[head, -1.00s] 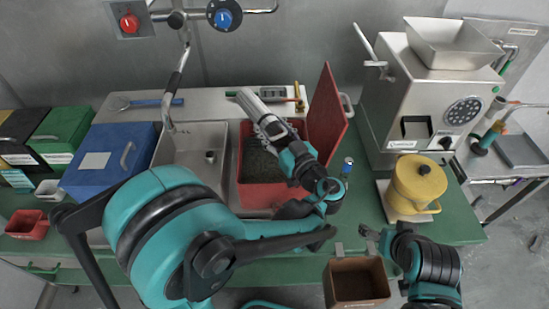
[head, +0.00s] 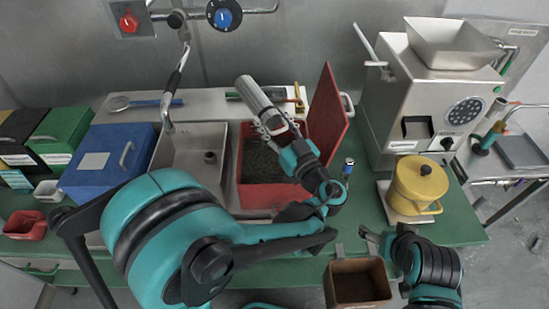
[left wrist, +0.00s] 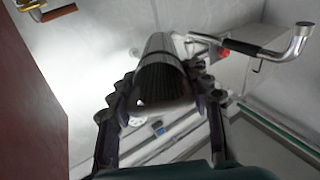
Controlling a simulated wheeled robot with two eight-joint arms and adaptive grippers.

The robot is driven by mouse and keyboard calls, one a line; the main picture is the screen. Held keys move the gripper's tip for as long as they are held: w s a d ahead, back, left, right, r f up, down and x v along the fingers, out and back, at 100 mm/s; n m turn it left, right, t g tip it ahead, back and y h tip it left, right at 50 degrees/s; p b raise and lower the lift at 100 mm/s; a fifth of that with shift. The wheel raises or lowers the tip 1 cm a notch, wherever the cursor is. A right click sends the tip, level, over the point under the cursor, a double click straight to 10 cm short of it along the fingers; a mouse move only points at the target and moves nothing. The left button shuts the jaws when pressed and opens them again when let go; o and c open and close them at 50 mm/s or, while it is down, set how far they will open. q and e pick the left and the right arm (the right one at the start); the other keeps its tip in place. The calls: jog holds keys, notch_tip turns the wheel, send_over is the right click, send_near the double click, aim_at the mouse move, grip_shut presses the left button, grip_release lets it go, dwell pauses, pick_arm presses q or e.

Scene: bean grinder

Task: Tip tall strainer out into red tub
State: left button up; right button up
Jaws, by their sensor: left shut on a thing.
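The tall strainer (head: 254,97), a silver cylinder, is held by my left gripper (head: 272,127) over the back of the red tub (head: 262,196). It leans, with its far end up and left toward the back wall. In the left wrist view the strainer (left wrist: 163,75) sits between the two fingers, with a dark ribbed inside showing. The red tub stands open beside the sink and holds dark grainy matter. I cannot see anything falling from the strainer. My right gripper (head: 372,238) is at the front right by a brown box; its fingers are too unclear to read.
The tub's raised red lid (head: 329,119) stands at its right. The brown box (head: 357,284) is at the front edge. A yellow pot (head: 418,187) and the steel grinder (head: 410,92) are to the right. The sink (head: 190,165) and a blue bin (head: 107,165) are left.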

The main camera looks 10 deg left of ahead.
pick_arm(q)
jog(key=shift+s+d+r+t+y+b, duration=0.15)
jog(key=shift+r+t+y+b, duration=0.55)
jog(key=shift+b, duration=0.3)
jog(key=shift+s+d+r+t+y+b, duration=0.15)
jog(key=shift+r+t+y+b, duration=0.35)
jog(key=shift+r+b, duration=0.35)
dwell(0.4)
jog(key=shift+f, duration=0.1)
dwell(0.7)
